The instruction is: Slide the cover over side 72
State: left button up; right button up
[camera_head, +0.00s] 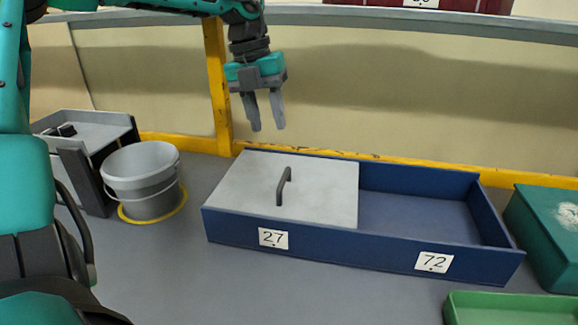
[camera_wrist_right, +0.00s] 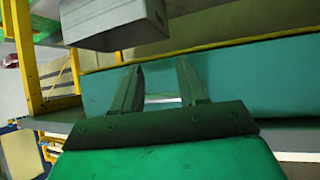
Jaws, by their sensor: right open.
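A long blue box (camera_head: 340,247) lies on the grey surface. Its front wall has a label 27 (camera_head: 273,238) on the left and a label 72 (camera_head: 434,262) on the right. A flat grey cover (camera_head: 325,193) with a dark upright handle (camera_head: 284,186) lies over side 27. Side 72 (camera_head: 420,215) is uncovered and looks empty. My left gripper (camera_head: 268,129) hangs above and behind the cover, open, empty and apart from the handle. My right gripper (camera_wrist_right: 158,65) shows only in the right wrist view, open, with nothing seen between its fingers.
A grey bucket (camera_head: 148,181) and a grey tray-like stand (camera_head: 91,128) are left of the box. A teal box (camera_head: 545,235) is close on its right and a green tray (camera_head: 510,309) at the front right. A yellow rail (camera_head: 390,159) runs behind.

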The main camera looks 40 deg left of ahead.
aim_at(282, 180)
pick_arm(q)
jog(key=f, duration=0.4)
jog(key=d+f, duration=0.1)
jog(key=f, duration=0.3)
jog(key=w+d+f, duration=0.1)
jog(key=f, duration=0.2)
jog(key=shift+f, duration=0.4)
jog(key=shift+c, duration=0.3)
grip_shut()
